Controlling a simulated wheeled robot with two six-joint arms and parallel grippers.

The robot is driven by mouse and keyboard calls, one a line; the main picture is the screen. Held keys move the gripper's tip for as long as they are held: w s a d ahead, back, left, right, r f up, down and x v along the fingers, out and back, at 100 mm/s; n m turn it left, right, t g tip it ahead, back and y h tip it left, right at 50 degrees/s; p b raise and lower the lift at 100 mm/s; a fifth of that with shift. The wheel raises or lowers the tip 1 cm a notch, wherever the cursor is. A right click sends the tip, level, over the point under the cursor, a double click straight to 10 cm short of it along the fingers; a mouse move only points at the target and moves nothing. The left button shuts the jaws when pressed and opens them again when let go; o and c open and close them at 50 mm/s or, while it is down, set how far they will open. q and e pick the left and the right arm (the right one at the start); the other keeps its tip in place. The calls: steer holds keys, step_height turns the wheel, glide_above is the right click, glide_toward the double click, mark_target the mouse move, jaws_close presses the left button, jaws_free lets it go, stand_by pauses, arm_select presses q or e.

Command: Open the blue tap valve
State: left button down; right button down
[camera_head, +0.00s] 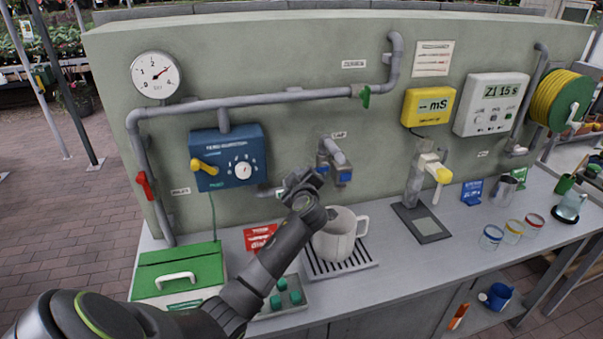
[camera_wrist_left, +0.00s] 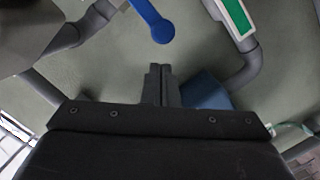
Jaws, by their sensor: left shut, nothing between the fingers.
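The tap is a grey pipe fitting (camera_head: 333,152) on the green-grey wall, with blue parts (camera_head: 345,176) low on it. In the left wrist view a blue lever with a rounded end (camera_wrist_left: 154,22) hangs in from the top. My left gripper (camera_head: 314,172) is at the tap, in front of its left side, and partly hides it. In the left wrist view its fingers (camera_wrist_left: 161,82) are together and empty, with the lever end beyond their tips; contact cannot be told. My right gripper is not in view.
A white pitcher (camera_head: 336,236) stands on a slatted drip tray (camera_head: 363,262) below the tap, close to my left arm. A blue control box (camera_head: 229,158) with a yellow handle is on the wall to the left. A green-lidded box (camera_head: 207,262) sits at the counter's left.

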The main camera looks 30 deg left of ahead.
arm_select(q)
steer(key=shift+w+d+f, duration=0.35)
steer(key=shift+w+f, duration=0.05)
steer(key=shift+f, duration=0.15)
